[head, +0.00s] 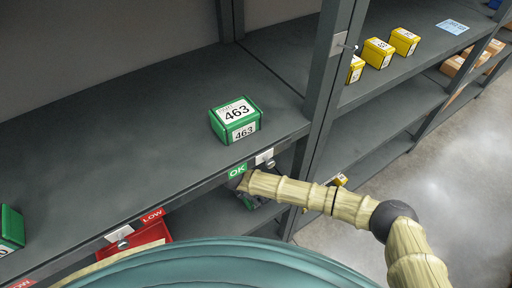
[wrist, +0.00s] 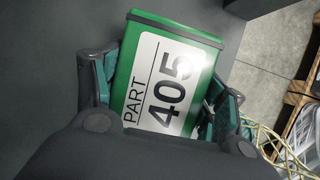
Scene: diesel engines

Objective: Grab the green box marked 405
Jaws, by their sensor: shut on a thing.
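The green box marked 405 (wrist: 165,85) fills the middle of the wrist view, with its white "PART 405" label facing the camera. My gripper (wrist: 160,95) has a finger on each side of the box and is shut on it. In the head view my gripper (head: 252,198) is at the lower shelf level, under the front edge of the upper shelf. There the box is mostly hidden by the shelf edge and my arm, and I cannot make out its label.
A green box marked 463 (head: 236,119) stands on the upper shelf (head: 120,130) above my gripper. Another green box (head: 10,230) is at far left. A red bin (head: 140,242) sits below. Yellow boxes (head: 377,53) stand on the right shelf. An upright post (head: 322,95) is right of my gripper.

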